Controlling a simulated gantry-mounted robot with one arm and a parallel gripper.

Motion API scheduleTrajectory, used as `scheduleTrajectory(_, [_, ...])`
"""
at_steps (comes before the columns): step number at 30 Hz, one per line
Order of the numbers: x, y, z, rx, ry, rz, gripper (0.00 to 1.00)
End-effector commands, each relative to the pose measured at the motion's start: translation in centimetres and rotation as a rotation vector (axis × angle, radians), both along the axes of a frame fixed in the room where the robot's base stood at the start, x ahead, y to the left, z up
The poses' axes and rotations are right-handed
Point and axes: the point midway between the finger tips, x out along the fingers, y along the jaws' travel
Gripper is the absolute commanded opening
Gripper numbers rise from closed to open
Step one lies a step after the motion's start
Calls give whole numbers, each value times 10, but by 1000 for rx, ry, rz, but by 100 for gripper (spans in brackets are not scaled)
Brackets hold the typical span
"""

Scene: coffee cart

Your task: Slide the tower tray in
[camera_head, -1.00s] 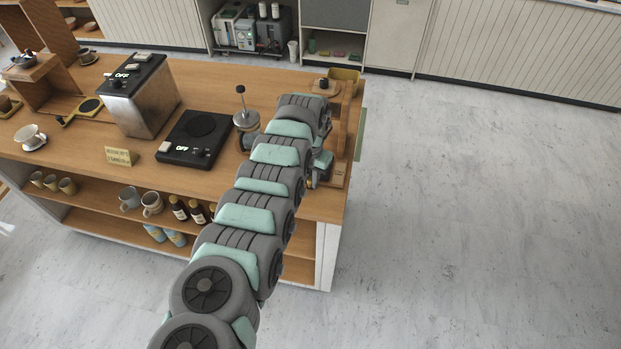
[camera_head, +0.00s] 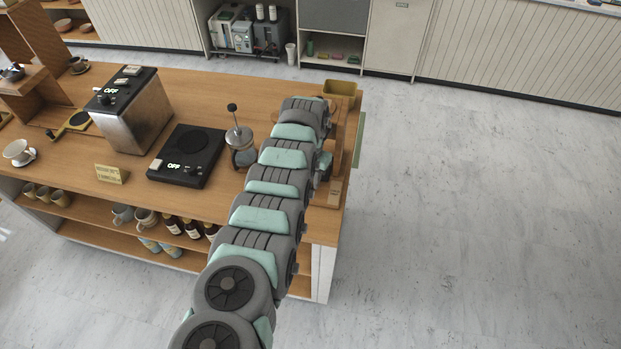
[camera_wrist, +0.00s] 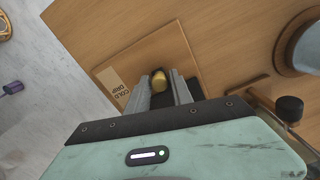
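The cold drip tower's wooden base or tray (camera_wrist: 140,65) shows in the wrist view, with a pale "COLD DRIP" label (camera_wrist: 113,86). A round brass knob (camera_wrist: 159,80) stands on the wood. My gripper (camera_wrist: 162,78) is over the wood, its two fingers apart with the knob between or just beyond the tips. Contact with the knob is not clear. In the head view, the tower's wooden frame (camera_head: 357,130) stands at the cart's right end, partly behind my arm. The gripper itself is mostly hidden there. How far the tray sticks out cannot be told.
A black hot plate (camera_head: 187,155) and a metal machine (camera_head: 135,110) stand farther left. A yellow bin (camera_head: 341,90) is behind the tower. The floor (camera_head: 470,200) to the right is clear.

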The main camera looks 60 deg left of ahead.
Motion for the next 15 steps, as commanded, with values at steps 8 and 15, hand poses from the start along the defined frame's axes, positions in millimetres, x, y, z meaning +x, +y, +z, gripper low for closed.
scheduleTrajectory(8, [0,0,-1,-1,1,0,41])
scheduleTrajectory(15, [-1,-1,4,-2,1,0,41])
